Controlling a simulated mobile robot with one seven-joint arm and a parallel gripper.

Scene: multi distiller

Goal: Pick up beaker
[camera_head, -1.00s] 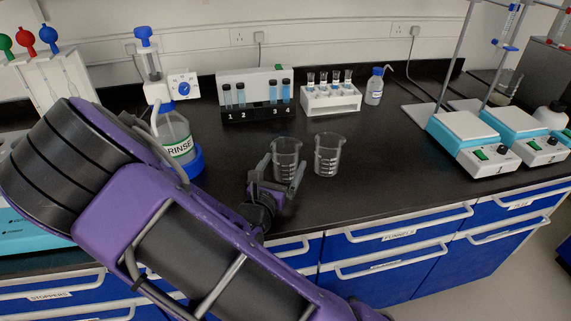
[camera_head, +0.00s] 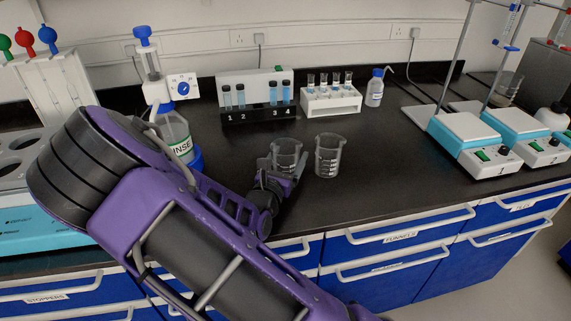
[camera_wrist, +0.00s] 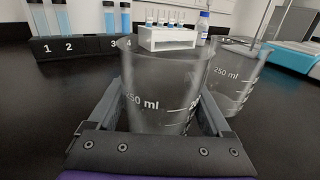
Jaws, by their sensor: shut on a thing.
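A clear glass beaker (camera_head: 286,152) with white markings stands upright at the front of the black bench, between the fingers of my gripper (camera_head: 285,167). In the wrist view the same beaker (camera_wrist: 160,90), marked 250 ml, fills the middle, with a finger of my gripper (camera_wrist: 165,108) on each side of it. The gripper is shut on it. The beaker's lower part is partly hidden by the gripper. A second, similar beaker (camera_head: 328,156) stands just to the right, close but apart; it also shows in the wrist view (camera_wrist: 233,78).
A numbered vial rack (camera_head: 258,113) and a white vial rack (camera_head: 331,99) stand behind. A rinse bottle (camera_head: 177,135) is at left, close to my arm. Hot plates (camera_head: 466,130) stand at right. The bench between the second beaker and the hot plates is clear.

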